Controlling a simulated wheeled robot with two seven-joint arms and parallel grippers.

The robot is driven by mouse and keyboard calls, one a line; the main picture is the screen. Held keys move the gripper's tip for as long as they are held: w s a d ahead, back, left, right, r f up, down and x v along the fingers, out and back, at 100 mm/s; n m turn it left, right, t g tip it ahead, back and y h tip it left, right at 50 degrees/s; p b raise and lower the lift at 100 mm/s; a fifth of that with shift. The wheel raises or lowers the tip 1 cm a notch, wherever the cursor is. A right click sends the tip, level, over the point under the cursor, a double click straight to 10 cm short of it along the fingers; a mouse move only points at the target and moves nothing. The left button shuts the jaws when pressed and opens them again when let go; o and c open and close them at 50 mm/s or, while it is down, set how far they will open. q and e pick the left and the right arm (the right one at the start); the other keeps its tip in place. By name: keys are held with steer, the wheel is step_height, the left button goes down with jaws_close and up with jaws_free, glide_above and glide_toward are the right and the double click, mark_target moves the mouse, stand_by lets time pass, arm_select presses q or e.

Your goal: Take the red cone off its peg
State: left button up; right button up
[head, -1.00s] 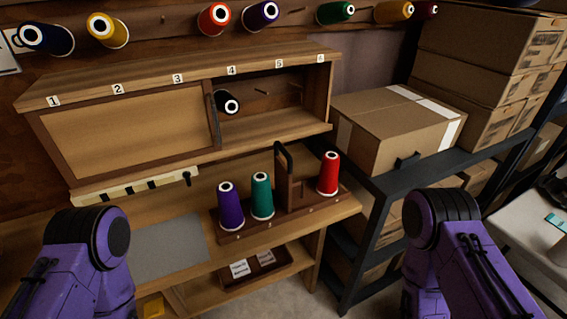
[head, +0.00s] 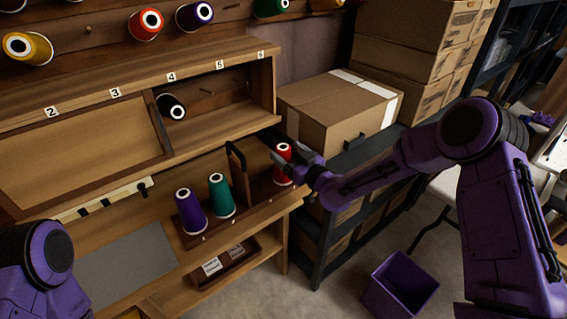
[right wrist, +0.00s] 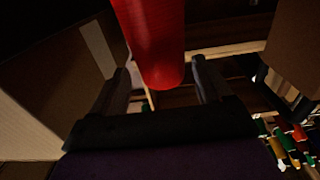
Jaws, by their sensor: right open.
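The red cone (head: 283,168) stands upright at the right end of the wooden carrier (head: 238,222), and its peg is hidden inside it. My right gripper (head: 291,158) is at the cone's upper part, reaching in from the right. In the right wrist view the red cone (right wrist: 155,45) is between the two open fingers (right wrist: 160,85), and neither finger is clearly pressed on it. A purple cone (head: 190,210) and a green cone (head: 221,196) stand on the carrier left of its handle. My left gripper is out of view.
The carrier's upright handle (head: 237,168) is close on the left of the red cone. A cardboard box (head: 335,110) on a dark shelf stands behind and right. Another red cone (head: 146,25) hangs on the wall. A purple bin (head: 400,285) is on the floor.

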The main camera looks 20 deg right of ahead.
mark_target(279, 147)
steer(key=x, duration=0.4)
steer(key=shift+a+f+p, duration=0.15)
steer(key=shift+a+p, duration=0.05)
steer(key=shift+p, duration=0.2)
jaws_close()
step_height(279, 147, up, 10)
steer(key=shift+r+b, duration=0.1)
steer(key=shift+b, duration=0.55)
